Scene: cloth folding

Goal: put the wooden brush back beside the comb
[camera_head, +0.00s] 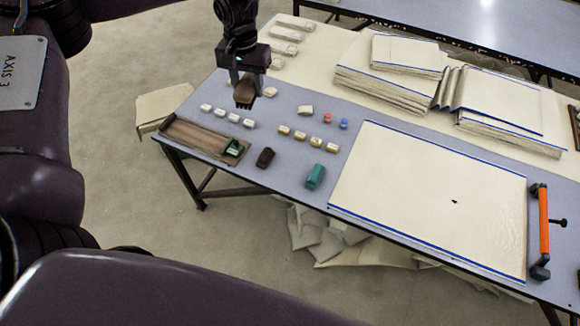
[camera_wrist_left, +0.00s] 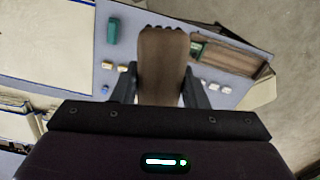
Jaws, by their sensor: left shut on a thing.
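My left gripper (camera_head: 244,84) is shut on the wooden brush (camera_head: 245,93), a brown block with dark bristles pointing down. It hangs above the far-left part of the table. In the left wrist view, the brush (camera_wrist_left: 162,62) stands between the two fingers of the left gripper (camera_wrist_left: 160,88). A small dark brown piece (camera_head: 265,157) lies on the table in front of the brush, to the right of a wooden tray (camera_head: 185,139). I cannot tell for sure which thing is the comb. My right gripper is out of view.
Rows of small white (camera_head: 234,118) and yellowish blocks (camera_head: 300,135) lie near the brush. A green block (camera_head: 315,177) lies near the front edge. A blue-edged cloth (camera_head: 430,195) covers the table's right part. Folded cloth stacks (camera_head: 385,85) stand behind.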

